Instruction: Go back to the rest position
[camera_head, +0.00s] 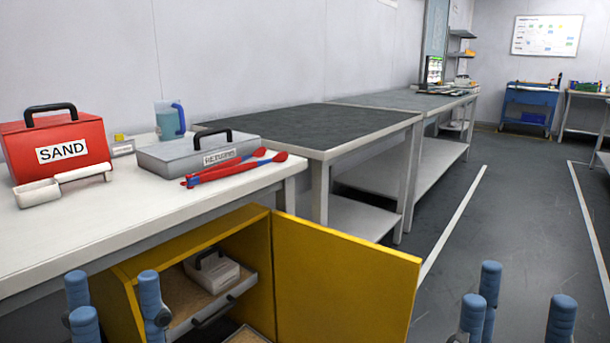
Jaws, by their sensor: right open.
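My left gripper (115,310) shows at the bottom left, its blue fingers upright and spread apart with nothing between them. It appears in front of the open yellow cabinet (118,292) and below the white bench's edge. My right gripper (519,310) shows at the bottom right over the grey floor. Its blue fingers are also upright, apart and empty. The palms and most of both arms are below the picture.
The cabinet's yellow door (345,285) stands open between my grippers; a lidded box (212,273) sits inside. The white bench (120,215) bears a red SAND box (88,136), a grey RETURNS case (165,157) and red-blue tongs (235,170). Floor at right is clear.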

